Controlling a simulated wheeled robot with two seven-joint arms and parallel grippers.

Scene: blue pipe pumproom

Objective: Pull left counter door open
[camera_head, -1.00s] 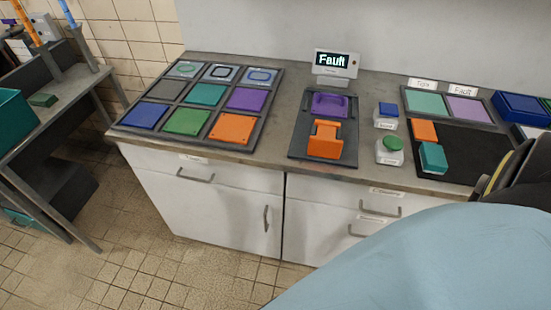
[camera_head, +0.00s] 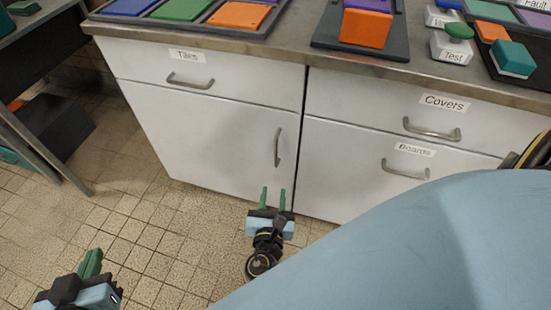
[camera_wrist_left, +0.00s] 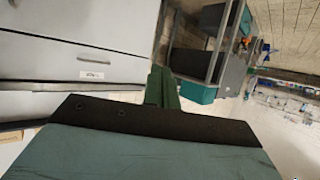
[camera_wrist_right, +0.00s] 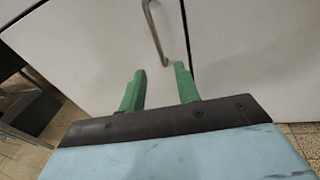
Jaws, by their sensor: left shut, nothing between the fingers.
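The left counter door (camera_head: 200,135) is white and sits closed below the Tiles drawer. Its upright metal handle (camera_head: 278,147) is near the door's right edge. My right gripper (camera_head: 273,197) is open and empty, low in front of the door, below the handle in the head view. In the right wrist view the handle (camera_wrist_right: 154,32) shows beyond and between the tips of the green fingers (camera_wrist_right: 157,78), apart from them. My left gripper (camera_head: 91,264) is shut and empty over the floor at the lower left. Its closed fingers (camera_wrist_left: 162,85) also show in the left wrist view.
The Tiles drawer (camera_head: 188,68) is above the door. The Covers drawer (camera_head: 430,117) and Boards drawer (camera_head: 400,160) are to the right, all closed. A dark table (camera_head: 45,155) stands at the left. Tiled floor (camera_head: 150,235) in front of the counter is clear.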

